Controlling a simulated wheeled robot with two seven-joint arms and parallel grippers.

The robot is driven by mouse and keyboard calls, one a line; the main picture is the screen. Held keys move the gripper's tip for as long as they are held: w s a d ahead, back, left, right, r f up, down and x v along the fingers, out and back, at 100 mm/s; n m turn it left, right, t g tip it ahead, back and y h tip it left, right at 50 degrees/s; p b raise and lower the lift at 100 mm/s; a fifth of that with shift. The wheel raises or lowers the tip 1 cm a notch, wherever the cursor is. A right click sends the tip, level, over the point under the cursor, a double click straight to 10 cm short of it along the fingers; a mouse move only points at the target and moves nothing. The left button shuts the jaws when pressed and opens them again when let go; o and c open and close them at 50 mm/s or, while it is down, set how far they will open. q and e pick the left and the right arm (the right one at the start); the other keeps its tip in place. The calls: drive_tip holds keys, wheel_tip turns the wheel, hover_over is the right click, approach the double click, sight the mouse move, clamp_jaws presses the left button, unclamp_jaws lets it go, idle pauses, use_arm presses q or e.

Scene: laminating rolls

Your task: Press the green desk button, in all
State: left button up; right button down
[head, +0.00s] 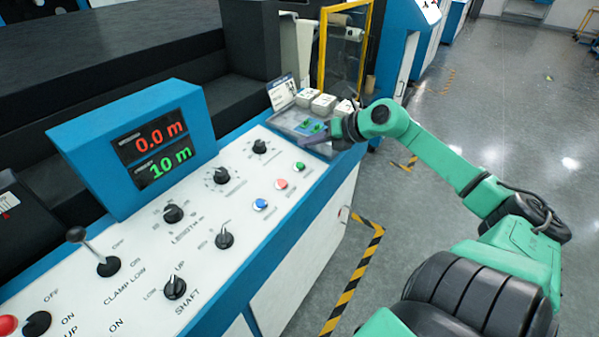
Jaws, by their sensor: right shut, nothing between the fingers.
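The green desk button (299,167) is the last in a row of three round buttons on the sloped white control desk (245,220). The pink-red button (281,184) and the blue button (260,204) are nearer in the same row. My right gripper (311,143) is shut and empty. In the picture its tips lie just beyond the green button, over the near edge of a grey tray; a gap shows between tips and button. How high the tips are above the desk is hard to tell. My left gripper is not in view.
The grey tray (283,123) at the desk's far end holds small green and blue items, with white boxes (323,104) behind. A blue display box (85,142) reads 0.0 m and 10 m. Black knobs and a lever (107,265) stand up from the desk. The floor at right is open.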

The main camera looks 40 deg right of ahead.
drive_tip(key=b, duration=0.3)
hover_over(299, 166)
drive_tip(key=s+d, duration=0.1)
drive_tip(key=s, duration=0.1)
wheel_tip(299, 166, down, 4)
drive_tip(key=shift+f, duration=0.15)
drive_tip(key=shift+w+f+b, duration=0.2)
drive_tip(key=shift+f+b, duration=0.3)
drive_tip(key=shift+f, duration=0.05)
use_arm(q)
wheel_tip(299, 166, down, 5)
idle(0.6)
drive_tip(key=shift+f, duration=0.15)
use_arm(e)
drive_tip(key=shift+f, duration=0.4)
